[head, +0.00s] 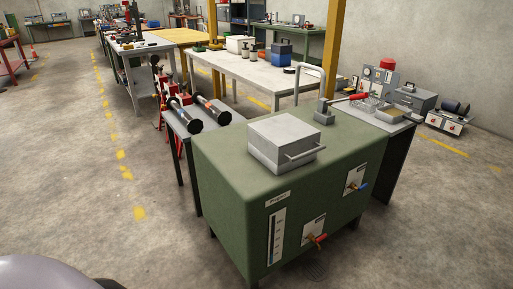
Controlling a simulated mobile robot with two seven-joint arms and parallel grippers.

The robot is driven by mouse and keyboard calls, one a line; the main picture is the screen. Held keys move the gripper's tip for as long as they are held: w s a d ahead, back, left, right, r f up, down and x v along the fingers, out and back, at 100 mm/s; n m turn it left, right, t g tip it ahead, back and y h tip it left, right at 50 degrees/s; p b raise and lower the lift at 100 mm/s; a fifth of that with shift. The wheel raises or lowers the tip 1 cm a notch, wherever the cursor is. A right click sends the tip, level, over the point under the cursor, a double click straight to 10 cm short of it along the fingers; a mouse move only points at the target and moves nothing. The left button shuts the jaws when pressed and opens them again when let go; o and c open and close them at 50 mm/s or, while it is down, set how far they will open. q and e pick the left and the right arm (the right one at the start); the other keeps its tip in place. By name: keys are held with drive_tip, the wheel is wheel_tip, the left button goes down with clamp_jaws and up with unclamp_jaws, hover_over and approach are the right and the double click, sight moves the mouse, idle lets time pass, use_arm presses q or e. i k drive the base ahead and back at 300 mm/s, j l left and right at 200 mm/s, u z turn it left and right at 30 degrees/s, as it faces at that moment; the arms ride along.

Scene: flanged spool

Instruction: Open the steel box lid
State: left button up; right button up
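The steel box (281,152) is a light grey box with a bar handle (305,150) along its front right side. It sits on top of a green tank-like cabinet (235,150) in the middle of the head view. Its lid (284,133) looks closed, lying flat on the box. Neither of my grippers shows in this view.
The cabinet front carries a gauge, a red valve handle (318,238) and a blue one (362,186). A grey tap pipe (310,68) rises behind the box. Dark cylinders (183,115) lie on a side table to the left. Open concrete floor (80,190) lies left of the cabinet.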

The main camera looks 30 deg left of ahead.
sight(283, 138)
drive_tip(key=u, duration=0.7)
